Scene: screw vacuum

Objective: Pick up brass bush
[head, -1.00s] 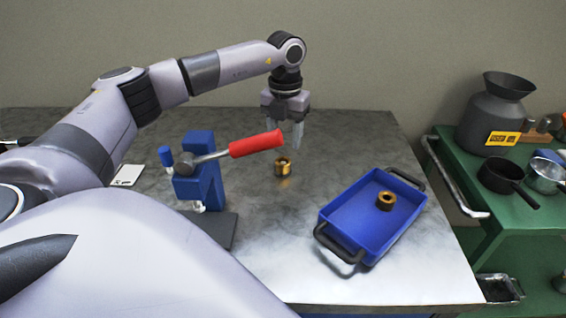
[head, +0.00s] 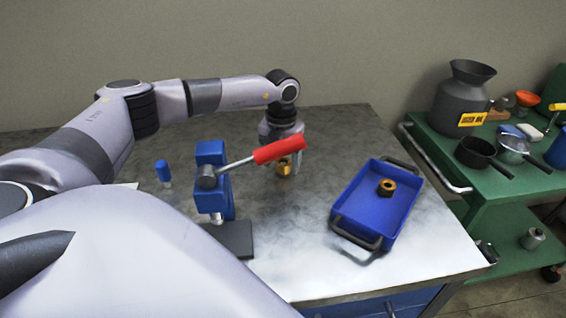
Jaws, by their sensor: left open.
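A brass bush (head: 284,167) stands on the grey metal table, just behind the red handle of a blue press. A second brass bush (head: 386,187) sits inside the blue tray (head: 350,222) on the right. My left gripper (head: 292,168) points down at the bush on the table, with its fingers low beside or around it. I cannot tell which, as the red handle and the bush cover part of the fingers. The gripper is open. My right gripper is not in the picture.
A blue press (head: 214,180) with a red-handled lever (head: 279,149) stands close in front of the gripper. A green cart (head: 450,165) with a dark jug (head: 463,95) and pans (head: 476,152) is at the right. The table between press and tray is clear.

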